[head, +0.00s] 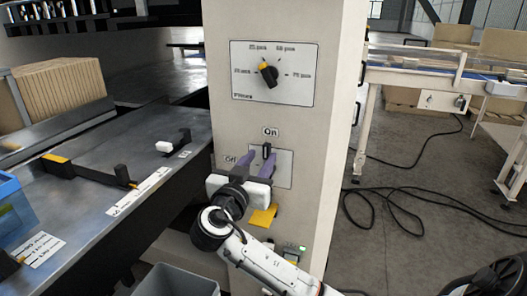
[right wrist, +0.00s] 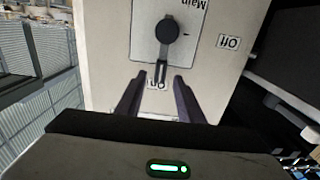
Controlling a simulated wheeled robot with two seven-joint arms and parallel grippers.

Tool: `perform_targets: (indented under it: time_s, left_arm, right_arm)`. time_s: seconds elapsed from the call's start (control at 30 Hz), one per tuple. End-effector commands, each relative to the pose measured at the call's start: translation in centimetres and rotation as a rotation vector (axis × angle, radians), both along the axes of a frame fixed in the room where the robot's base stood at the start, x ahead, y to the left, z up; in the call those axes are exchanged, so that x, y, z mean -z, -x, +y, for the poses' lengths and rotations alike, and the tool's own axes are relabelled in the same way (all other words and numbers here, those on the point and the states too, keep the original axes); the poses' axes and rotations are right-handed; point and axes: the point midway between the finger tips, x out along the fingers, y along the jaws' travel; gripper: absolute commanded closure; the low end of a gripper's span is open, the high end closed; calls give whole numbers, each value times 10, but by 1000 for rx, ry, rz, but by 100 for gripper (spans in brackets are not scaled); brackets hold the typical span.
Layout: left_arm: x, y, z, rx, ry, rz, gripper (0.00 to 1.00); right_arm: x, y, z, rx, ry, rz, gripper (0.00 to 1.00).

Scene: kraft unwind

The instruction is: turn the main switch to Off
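The main switch (head: 266,151) is on a light plate on the front of the cream cabinet. Its black handle points up at the "On" label (head: 271,132); the "Off" label (head: 230,160) is to the left. My right gripper (head: 257,162) is in front of the plate with its purple fingers spread. In the right wrist view, which is upside down, the switch knob (right wrist: 167,32) shows whole. Its handle tip lies between the open fingertips of my right gripper (right wrist: 159,80), with gaps at both sides. My left gripper is not in view.
A selector dial (head: 268,74) sits higher on the cabinet. A yellow tag (head: 263,215) hangs below the switch plate. A grey metal table (head: 95,180) is at the left, with a blue bin (head: 12,208). A grey bin (head: 178,282) stands below. Cables lie on the floor at right.

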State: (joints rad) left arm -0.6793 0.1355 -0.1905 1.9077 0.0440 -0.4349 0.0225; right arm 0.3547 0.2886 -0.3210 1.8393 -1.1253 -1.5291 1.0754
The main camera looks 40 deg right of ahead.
Motion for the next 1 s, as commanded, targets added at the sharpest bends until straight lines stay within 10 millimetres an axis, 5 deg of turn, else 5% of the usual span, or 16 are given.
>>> perform_targets:
  time_s: [0.2, 0.57, 0.77, 1.0]
  left_arm:
    - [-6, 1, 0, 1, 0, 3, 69]
    - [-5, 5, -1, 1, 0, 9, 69]
    - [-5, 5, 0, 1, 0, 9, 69]
    - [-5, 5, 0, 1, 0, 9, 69]
  right_arm:
    - [-1, -12, -23, 0, 1, 3, 66]
    - [1, -14, -27, -1, -1, 2, 66]
    - [1, -14, -27, -1, -1, 2, 99]
    - [1, -14, -27, 0, 0, 4, 100]
